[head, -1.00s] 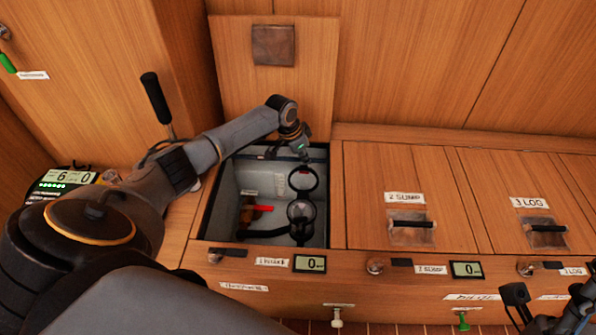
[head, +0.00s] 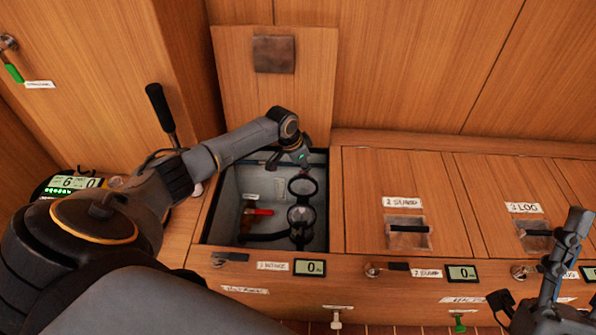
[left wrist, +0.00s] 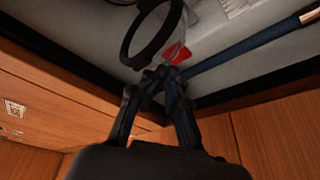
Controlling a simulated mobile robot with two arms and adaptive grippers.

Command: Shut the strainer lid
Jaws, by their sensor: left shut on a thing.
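The strainer (head: 301,214) stands inside the open compartment marked 1, with a dark rim. Its lid (head: 302,187), a dark ring with a clear middle, is tilted up above and behind the strainer's mouth, so it stands open. My left gripper (head: 303,163) reaches in from the back of the compartment and is shut at the lid's upper edge. In the left wrist view the closed fingertips (left wrist: 160,82) meet the lower edge of the lid ring (left wrist: 130,48). The exact grip is dark and partly hidden. My right gripper (head: 572,225) is at the right edge; its jaws are unclear.
A red-handled part (head: 258,212) sits left of the strainer. The raised hatch board (head: 235,75) leans behind the compartment. The closed hatches 2 (head: 375,180) and 3 (head: 490,185) lie to the right. A black-gripped lever (head: 158,108) stands at left.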

